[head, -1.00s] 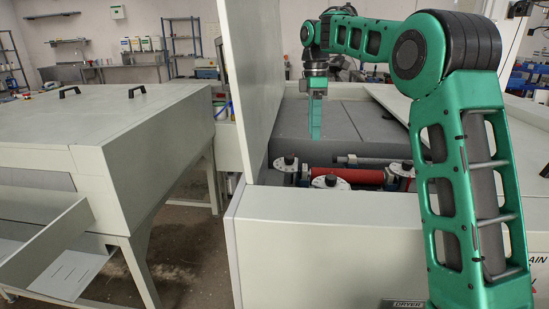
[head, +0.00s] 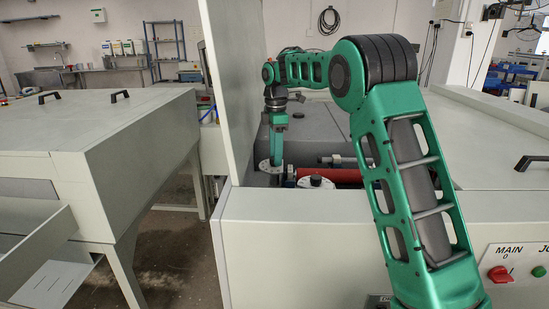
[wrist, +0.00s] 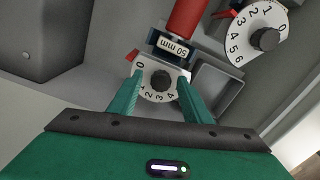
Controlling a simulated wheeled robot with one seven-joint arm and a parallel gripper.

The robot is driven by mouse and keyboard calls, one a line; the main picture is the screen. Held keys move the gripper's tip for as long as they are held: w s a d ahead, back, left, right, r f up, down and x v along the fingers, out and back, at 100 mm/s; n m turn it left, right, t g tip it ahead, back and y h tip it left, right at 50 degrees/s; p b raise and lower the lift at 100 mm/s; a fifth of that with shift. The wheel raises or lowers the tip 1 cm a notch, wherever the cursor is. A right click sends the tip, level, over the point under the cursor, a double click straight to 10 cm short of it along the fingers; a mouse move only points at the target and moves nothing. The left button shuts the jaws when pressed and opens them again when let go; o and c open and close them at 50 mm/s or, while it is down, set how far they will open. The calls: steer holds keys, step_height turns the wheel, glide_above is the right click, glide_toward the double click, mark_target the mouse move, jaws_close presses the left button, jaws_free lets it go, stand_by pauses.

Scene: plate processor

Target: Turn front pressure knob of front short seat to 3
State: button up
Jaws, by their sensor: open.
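In the wrist view, a white dial numbered from 0 with a black centre knob (wrist: 161,80) lies between the fingers of my gripper (wrist: 160,87). The gripper is open, one finger on each side, with gaps visible beside the black knob. A red pointer (wrist: 132,56) sits at the dial's edge near the 0. In the head view, my gripper (head: 276,163) reaches down at this leftmost white dial (head: 263,167), partly covering it. A second white dial (wrist: 241,45) with a black knob is at the upper right of the wrist view; it also shows in the head view (head: 316,183).
A red roller (head: 343,175) runs beside the dials, and a block marked 50 mm (wrist: 170,46) joins it. The raised light panel (head: 236,90) stands close left of the gripper. The machine's front wall (head: 290,235) rises in front of the dials.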

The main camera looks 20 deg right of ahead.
steer(key=shift+f, duration=0.5)
steer(key=c, duration=1)
steer(key=shift+c, duration=0.2)
steer(key=shift+r+m, duration=0.1)
steer(key=shift+m, duration=0.2)
